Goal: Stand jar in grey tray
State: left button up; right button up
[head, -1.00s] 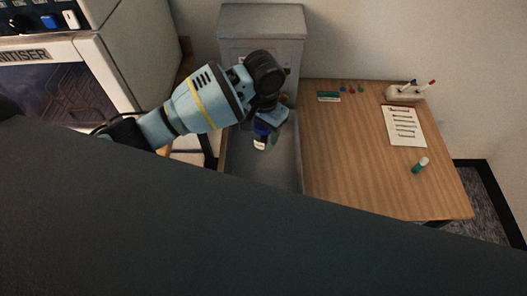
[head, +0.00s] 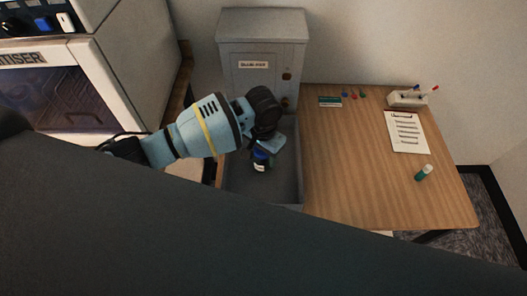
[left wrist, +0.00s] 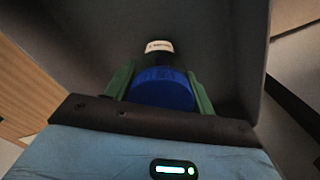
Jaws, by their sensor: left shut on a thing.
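The jar (head: 260,160) is dark with a blue lid and a white label. My left gripper (head: 264,152) is shut on it, over the grey tray (head: 292,180). In the left wrist view the jar's blue lid (left wrist: 163,90) sits between the green fingers of my left gripper (left wrist: 160,88), with the dark body and white label beyond it. The tray's grey walls and floor (left wrist: 225,45) surround the jar there. I cannot tell whether the jar's base touches the tray floor. My right gripper is not in view.
A grey metal cabinet (head: 262,55) stands behind the tray. A wooden table (head: 350,180) is on the right, with a paper list (head: 407,132), a pen holder (head: 408,99) and a small teal-capped bottle (head: 424,172). A white sanitiser machine (head: 75,75) is at the left.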

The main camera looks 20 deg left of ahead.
pick_arm(q)
jog(key=o, duration=1.2)
jog(key=shift+f, duration=0.15)
jog(key=shift+c, duration=0.2)
notch_tip(320, 180, up, 12)
jog(key=shift+r+p, duration=0.2)
jog(key=shift+p, duration=0.45)
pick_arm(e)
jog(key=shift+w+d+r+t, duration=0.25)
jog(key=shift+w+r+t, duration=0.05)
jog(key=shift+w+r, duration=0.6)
pick_arm(q)
jog(key=shift+s+f, duration=0.1)
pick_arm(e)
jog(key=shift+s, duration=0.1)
